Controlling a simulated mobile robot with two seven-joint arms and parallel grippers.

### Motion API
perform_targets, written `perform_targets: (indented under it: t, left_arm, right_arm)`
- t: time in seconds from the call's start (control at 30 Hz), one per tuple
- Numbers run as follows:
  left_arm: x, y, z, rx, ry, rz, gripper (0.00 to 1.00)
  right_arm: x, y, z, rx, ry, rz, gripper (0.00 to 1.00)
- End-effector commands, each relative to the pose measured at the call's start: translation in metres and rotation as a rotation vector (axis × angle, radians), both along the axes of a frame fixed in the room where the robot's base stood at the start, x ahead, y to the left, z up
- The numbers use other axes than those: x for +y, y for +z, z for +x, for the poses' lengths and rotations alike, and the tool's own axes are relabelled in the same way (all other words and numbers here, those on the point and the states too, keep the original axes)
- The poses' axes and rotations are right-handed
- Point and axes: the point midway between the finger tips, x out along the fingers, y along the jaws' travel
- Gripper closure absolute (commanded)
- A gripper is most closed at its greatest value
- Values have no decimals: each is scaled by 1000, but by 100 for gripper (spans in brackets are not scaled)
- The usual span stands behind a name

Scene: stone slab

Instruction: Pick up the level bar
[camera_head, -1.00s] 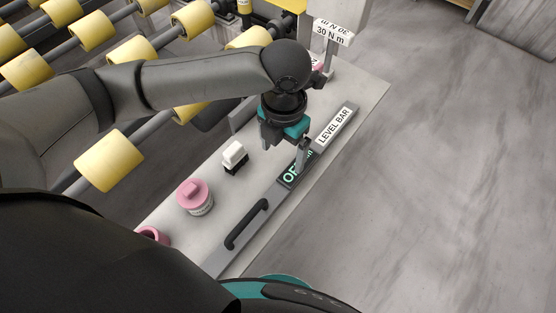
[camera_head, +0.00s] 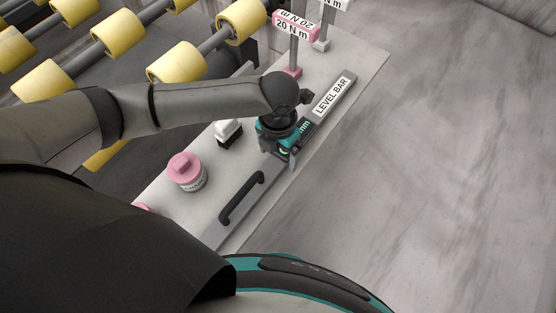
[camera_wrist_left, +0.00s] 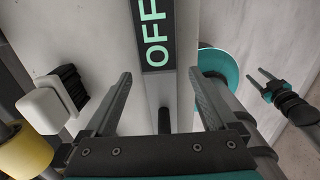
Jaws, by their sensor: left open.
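The level bar (camera_head: 333,95) is a long grey bar lying diagonally on the stone slab. It carries a white LEVEL BAR label, a dark display with green characters and a black handle (camera_head: 242,197). My left gripper (camera_head: 287,160) is over the bar between display and handle, partly hiding the display. In the left wrist view my left gripper (camera_wrist_left: 160,78) is open, with the bar (camera_wrist_left: 153,85) and its OFF display between and beyond the fingers. It holds nothing. My right gripper (camera_wrist_left: 258,76) appears small at the right of that view, its two fingers apart.
A pink-lidded jar (camera_head: 187,172) and a black-and-white brush-like object (camera_head: 229,134) stand on the slab (camera_head: 200,148) left of the bar. Pink and white torque-labelled tools (camera_head: 292,28) stand at the far end. Yellow rollers (camera_head: 118,32) lie left; the grey floor right is clear.

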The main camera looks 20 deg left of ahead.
Motion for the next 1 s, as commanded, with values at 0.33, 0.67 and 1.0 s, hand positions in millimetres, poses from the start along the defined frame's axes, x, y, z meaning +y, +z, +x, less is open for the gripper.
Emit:
perform_targets:
  t: [0.33, 0.67, 1.0]
  left_arm:
    - [0, -16, 0, -1, -1, 0, 10]
    - [0, -16, 0, -1, -1, 1, 47]
    - [0, -16, 0, -1, -1, 1, 85]
  right_arm:
    - [5, -5, -1, 2, -2, 7, 50]
    - [5, -6, -2, 4, -2, 5, 50]
    - [3, -6, -3, 7, -1, 4, 50]
